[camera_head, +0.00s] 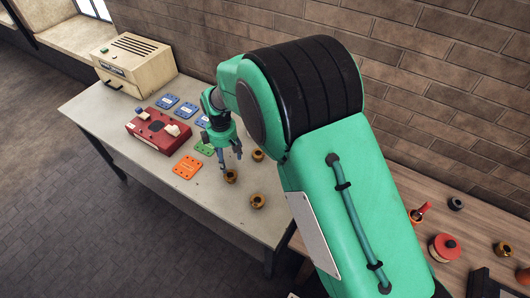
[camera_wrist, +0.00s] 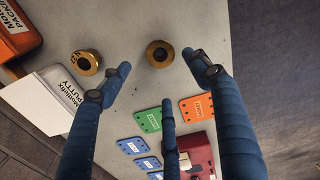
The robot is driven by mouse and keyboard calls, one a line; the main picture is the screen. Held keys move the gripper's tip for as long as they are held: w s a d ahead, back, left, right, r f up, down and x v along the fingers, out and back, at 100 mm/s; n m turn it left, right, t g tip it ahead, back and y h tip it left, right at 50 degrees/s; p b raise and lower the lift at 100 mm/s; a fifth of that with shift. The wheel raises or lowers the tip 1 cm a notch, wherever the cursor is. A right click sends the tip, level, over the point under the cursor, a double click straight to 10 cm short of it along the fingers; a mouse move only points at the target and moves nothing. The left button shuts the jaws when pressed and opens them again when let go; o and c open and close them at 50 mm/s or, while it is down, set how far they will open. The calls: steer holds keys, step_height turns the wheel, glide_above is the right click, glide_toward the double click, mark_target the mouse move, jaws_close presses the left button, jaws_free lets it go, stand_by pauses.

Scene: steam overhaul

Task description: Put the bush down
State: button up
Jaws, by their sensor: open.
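Several brass bushes stand on the pale worktop. One bush (camera_head: 231,176) is just below my fingertips in the head view. In the wrist view this bush (camera_wrist: 159,54) shows between the spread fingertips, on the worktop. A second bush (camera_head: 257,155) stands behind it and also shows left of the fingers in the wrist view (camera_wrist: 87,62). A third bush (camera_head: 257,201) stands toward the front edge; I do not see it in the wrist view. My gripper (camera_head: 231,157) has its three blue fingers spread open and seems to hold nothing; it also fills the wrist view (camera_wrist: 158,77).
Orange (camera_head: 186,167) and green (camera_head: 204,147) plates, blue plates (camera_head: 167,101) and a red fixture (camera_head: 158,131) lie left of the bushes. A beige cabinet (camera_head: 133,65) stands at the far end. White (camera_wrist: 52,98) and orange (camera_wrist: 15,35) boxes are close by the left finger.

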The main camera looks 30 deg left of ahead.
stand_by(0.3)
steer(key=w+d+r+m, duration=0.3)
steer(key=w+d+r, duration=0.2)
steer(key=d+r, duration=0.3)
steer(key=w+d+r+m, duration=0.2)
steer(key=w+d+r, duration=0.2)
steer(key=d+r, duration=0.45)
steer(key=d+r+m+t+y, duration=0.1)
steer(key=d+r+m, duration=0.2)
steer(key=d+r, duration=0.5)
steer(key=d+r+m+t, duration=0.15)
steer(key=d+r, duration=0.35)
steer(key=d, duration=0.6)
steer(key=s+d+r+m+t, duration=0.1)
steer(key=s+d+r+m, duration=0.25)
steer(key=d, duration=0.65)
steer(key=s+d+r+m+t, duration=0.1)
steer(key=s+d+r+m, duration=0.25)
steer(key=d, duration=0.55)
steer(key=s+d+m+t+h, duration=0.1)
steer(key=s+d+m, duration=0.5)
steer(key=s+d, duration=0.6)
steer(key=shift+s+d, duration=0.3)
steer(key=shift+s, duration=0.85)
